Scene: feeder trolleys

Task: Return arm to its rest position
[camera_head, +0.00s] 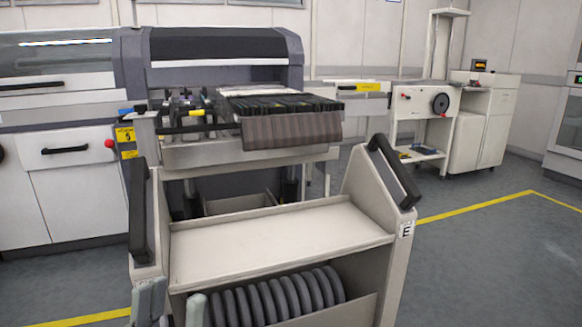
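My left gripper (172,307) shows at the bottom left edge of the head view. Its two grey-green fingertips stand apart, one at the outer left side of the feeder trolley (270,236) and one in front of the trolley's lower opening. It looks open, and I see nothing clearly held. The front left edge of the trolley shows between the fingertips; I cannot tell whether they touch it. Most of the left arm is below the frame. My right gripper and arm are not in view.
The trolley has black handles on the left (139,212) and right (394,172), an empty light shelf and several dark reels (280,299) below. Behind it stands a machine (222,45) with a feeder bank. A white workstation (425,110) is at back right. Grey floor is free at right.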

